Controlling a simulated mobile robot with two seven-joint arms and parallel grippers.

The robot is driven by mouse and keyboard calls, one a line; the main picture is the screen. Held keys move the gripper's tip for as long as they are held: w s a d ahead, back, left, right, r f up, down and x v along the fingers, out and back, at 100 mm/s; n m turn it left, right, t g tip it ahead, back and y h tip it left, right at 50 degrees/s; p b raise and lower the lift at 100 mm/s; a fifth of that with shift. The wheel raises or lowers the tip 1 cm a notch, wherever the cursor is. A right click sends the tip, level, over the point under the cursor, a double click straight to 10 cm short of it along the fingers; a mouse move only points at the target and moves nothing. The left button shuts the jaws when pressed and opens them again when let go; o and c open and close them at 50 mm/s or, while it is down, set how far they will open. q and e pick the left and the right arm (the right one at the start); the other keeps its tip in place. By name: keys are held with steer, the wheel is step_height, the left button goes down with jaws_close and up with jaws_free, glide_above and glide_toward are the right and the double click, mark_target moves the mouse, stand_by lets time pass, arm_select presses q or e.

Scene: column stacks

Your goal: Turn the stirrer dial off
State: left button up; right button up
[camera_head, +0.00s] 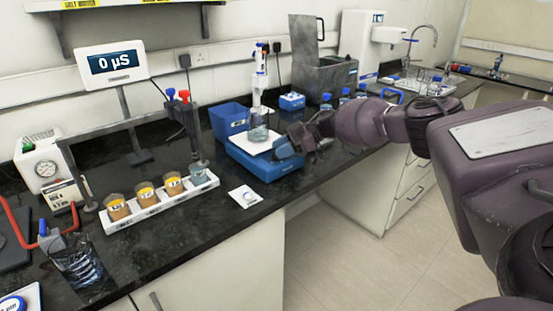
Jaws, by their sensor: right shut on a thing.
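The blue stirrer (258,166) with a white top plate stands near the front edge of the black bench, in the middle of the view. A glass beaker (258,134) with a little liquid sits on its plate, with a white pipette-like device above it. My right gripper (289,149) is at the stirrer's right front side, shut on what appears to be the stirrer dial. The dial itself is hidden by the gripper. My left gripper is not in view.
A white rack (150,213) with several amber-filled cups stands to the left. A blue bin (229,120) is behind the stirrer, and a small blue box (291,101) behind the gripper. A white card (243,198) lies on free bench in front.

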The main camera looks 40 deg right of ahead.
steer(key=shift+w+d+f+n+g+y+b, duration=0.1)
steer(key=shift+f+n+g+y+b, duration=0.05)
steer(key=shift+f+n+g+b, duration=0.35)
steer(key=shift+w+f+n+g+y+b, duration=0.15)
steer(key=shift+f+n+g+b, duration=0.15)
steer(key=shift+g+b, duration=0.25)
steer(key=shift+n+g+b, duration=0.4)
steer(key=shift+g+b, duration=0.05)
steer(key=shift+b, duration=0.15)
steer(key=shift+r+n+g+b, duration=0.2)
steer(key=shift+n+g+b, duration=0.4)
steer(key=shift+b, duration=0.15)
steer(key=shift+w+r+n+g+b, duration=0.1)
steer(key=shift+r+n+g+b, duration=0.3)
steer(key=shift+n+g+b, duration=0.45)
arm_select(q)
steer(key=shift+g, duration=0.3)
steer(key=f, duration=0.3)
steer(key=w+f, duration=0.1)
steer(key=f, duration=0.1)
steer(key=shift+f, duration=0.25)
arm_select(e)
steer(key=shift+r, duration=0.15)
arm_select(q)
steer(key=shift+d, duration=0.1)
